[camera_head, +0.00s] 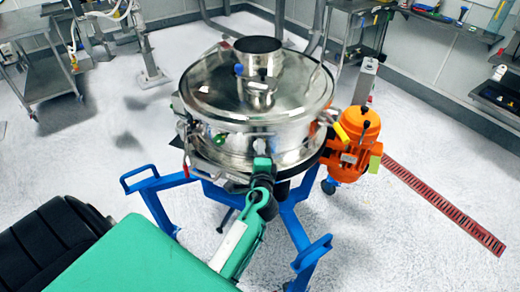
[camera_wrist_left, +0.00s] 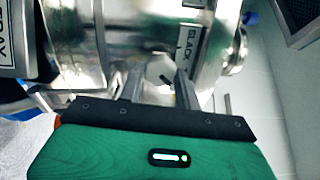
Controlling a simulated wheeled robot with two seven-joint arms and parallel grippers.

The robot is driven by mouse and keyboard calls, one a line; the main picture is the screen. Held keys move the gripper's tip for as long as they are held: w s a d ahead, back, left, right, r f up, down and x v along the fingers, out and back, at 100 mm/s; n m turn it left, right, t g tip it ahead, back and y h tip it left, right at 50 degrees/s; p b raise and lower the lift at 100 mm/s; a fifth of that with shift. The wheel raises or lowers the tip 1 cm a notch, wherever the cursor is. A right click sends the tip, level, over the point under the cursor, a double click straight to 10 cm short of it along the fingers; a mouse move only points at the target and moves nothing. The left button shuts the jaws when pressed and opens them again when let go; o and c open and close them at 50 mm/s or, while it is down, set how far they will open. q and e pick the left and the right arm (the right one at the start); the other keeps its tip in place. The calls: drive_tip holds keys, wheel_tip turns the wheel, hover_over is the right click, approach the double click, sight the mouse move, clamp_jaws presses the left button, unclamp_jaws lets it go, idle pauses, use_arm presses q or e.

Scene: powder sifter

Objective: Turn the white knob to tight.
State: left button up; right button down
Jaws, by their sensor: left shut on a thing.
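The steel sifter (camera_head: 255,95) stands upright on a blue wheeled frame (camera_head: 160,187). My left gripper (camera_head: 262,168) reaches the front of the sifter's lower ring from below. In the left wrist view, its two fingers (camera_wrist_left: 159,88) stand on either side of a pale, faceted piece that looks like the white knob (camera_wrist_left: 157,69), shut on it. The knob is hidden behind my gripper in the head view. Its exact turn angle cannot be told. My right gripper is not in view.
An orange motor (camera_head: 352,145) sits at the sifter's right side. A red floor grate (camera_head: 440,203) runs along the right. A steel cart (camera_head: 40,65) stands at the back left and a wall bench (camera_head: 450,85) at the right. The white floor between is clear.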

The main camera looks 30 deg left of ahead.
use_arm(q)
drive_tip(key=shift+m, duration=0.5)
drive_tip(key=o, duration=1)
drive_tip(key=shift+c, duration=0.2)
